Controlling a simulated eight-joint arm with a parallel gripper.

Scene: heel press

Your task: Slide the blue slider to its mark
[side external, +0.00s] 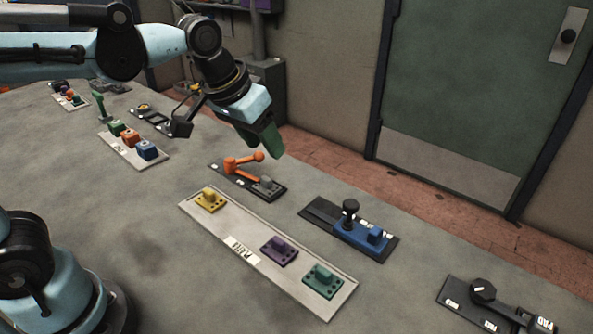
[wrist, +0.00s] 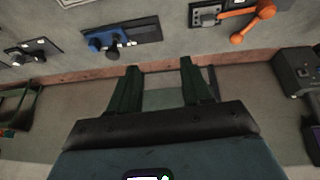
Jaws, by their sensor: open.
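The blue slider (side external: 357,236) sits on a dark base plate (side external: 321,209) right of centre in the side external view. It has a blue block and an upright black knob (side external: 350,208). Bare track shows at its left end, and small pale labels lie along its far edge; I cannot tell which is the mark. In the wrist view the blue slider (wrist: 101,42) is at the upper left, with the dark base (wrist: 146,30) beside it. My gripper (side external: 264,150) is up and left of the slider, apart from it. Its green fingers (wrist: 160,66) are open and empty.
An orange lever (side external: 242,162) on a dark plate stands below my gripper. A pale tray (side external: 307,292) with yellow, purple and teal pieces lies in front of the slider.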

